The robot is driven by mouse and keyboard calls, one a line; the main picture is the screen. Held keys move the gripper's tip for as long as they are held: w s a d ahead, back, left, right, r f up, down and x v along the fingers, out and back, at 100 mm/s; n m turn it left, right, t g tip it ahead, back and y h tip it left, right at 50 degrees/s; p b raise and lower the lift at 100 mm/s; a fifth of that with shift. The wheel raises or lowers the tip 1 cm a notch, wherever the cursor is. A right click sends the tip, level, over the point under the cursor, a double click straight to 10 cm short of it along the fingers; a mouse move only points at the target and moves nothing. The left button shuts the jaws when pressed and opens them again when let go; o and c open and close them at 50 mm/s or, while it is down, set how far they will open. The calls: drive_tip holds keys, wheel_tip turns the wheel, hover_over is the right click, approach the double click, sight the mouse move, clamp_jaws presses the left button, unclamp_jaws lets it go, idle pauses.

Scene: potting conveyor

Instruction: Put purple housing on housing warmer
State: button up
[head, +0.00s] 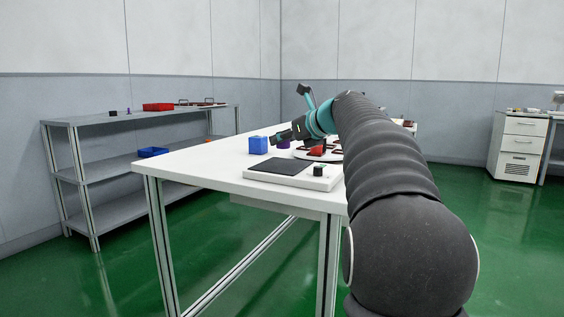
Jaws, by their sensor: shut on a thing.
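My gripper (280,138) reaches over the white table from the right, small and partly seen side-on. It is shut on the purple housing (284,144), of which only a small patch shows below the fingers. The contact itself is too small to make out. A low white unit with a dark flat plate (279,168), which looks like the housing warmer, lies at the table's near edge, below and in front of my gripper. A small black cylinder (318,170) stands at its right end. The plate looks bare.
A blue block (258,145) stands just left of my gripper. The left of the table (195,159) is clear. A grey shelf (80,121) with a red bin (158,107) and a blue bin (153,152) stands left.

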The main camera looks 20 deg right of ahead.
sight(282, 165)
drive_tip(key=shift+a+f, duration=0.3)
drive_tip(key=shift+f, duration=0.05)
drive_tip(key=shift+f+b, duration=0.8)
drive_tip(key=shift+f, duration=1)
drive_tip(key=shift+f, duration=0.15)
drive_tip(key=o, duration=0.8)
drive_tip(key=shift+s+d+r, duration=0.1)
drive_tip(key=shift+s+r, duration=0.05)
drive_tip(key=shift+r, duration=0.1)
drive_tip(key=p+v, duration=0.1)
drive_tip(key=v, duration=1)
drive_tip(key=shift+s+d, duration=0.15)
drive_tip(key=shift+s, duration=0.25)
